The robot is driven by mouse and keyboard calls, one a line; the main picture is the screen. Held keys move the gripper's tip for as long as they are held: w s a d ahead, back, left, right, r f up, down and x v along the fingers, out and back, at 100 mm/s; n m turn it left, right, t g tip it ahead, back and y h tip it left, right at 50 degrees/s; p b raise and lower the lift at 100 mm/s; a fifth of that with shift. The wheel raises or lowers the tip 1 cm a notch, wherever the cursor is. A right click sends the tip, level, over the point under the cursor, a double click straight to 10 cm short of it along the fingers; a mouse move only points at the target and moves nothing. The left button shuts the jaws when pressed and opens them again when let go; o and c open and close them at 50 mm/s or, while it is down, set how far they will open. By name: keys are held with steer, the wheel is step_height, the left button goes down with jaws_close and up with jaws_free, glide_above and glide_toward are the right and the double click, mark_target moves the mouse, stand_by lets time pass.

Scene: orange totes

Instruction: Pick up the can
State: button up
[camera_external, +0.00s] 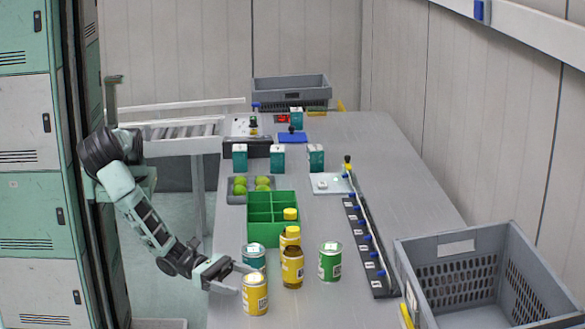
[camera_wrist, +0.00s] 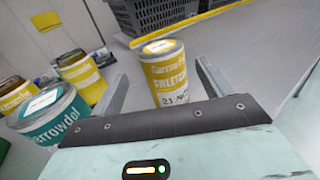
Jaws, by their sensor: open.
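A yellow can (camera_external: 255,296) stands upright near the front end of the grey table. My gripper (camera_external: 236,280) reaches in from the left, low over the table, with its tips at the can's left side. In the wrist view the yellow can (camera_wrist: 168,72) stands between the two spread fingers of my gripper (camera_wrist: 161,82). I cannot tell whether either finger touches it. A teal can (camera_external: 253,257) stands just behind the yellow one, and a green can (camera_external: 330,262) stands to the right. The teal can (camera_wrist: 48,116) is left of my fingers in the wrist view.
A brown jar with a yellow label (camera_external: 292,268) stands close to the right of the yellow can. A green divided box (camera_external: 263,233) is behind. A grey crate (camera_external: 455,245) is at the right.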

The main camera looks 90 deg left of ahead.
mark_target(264, 295)
steer(key=shift+p+x, duration=0.8)
steer(key=shift+x, duration=2.65)
steer(key=shift+s+d+r, duration=0.15)
steer(key=c, duration=1.3)
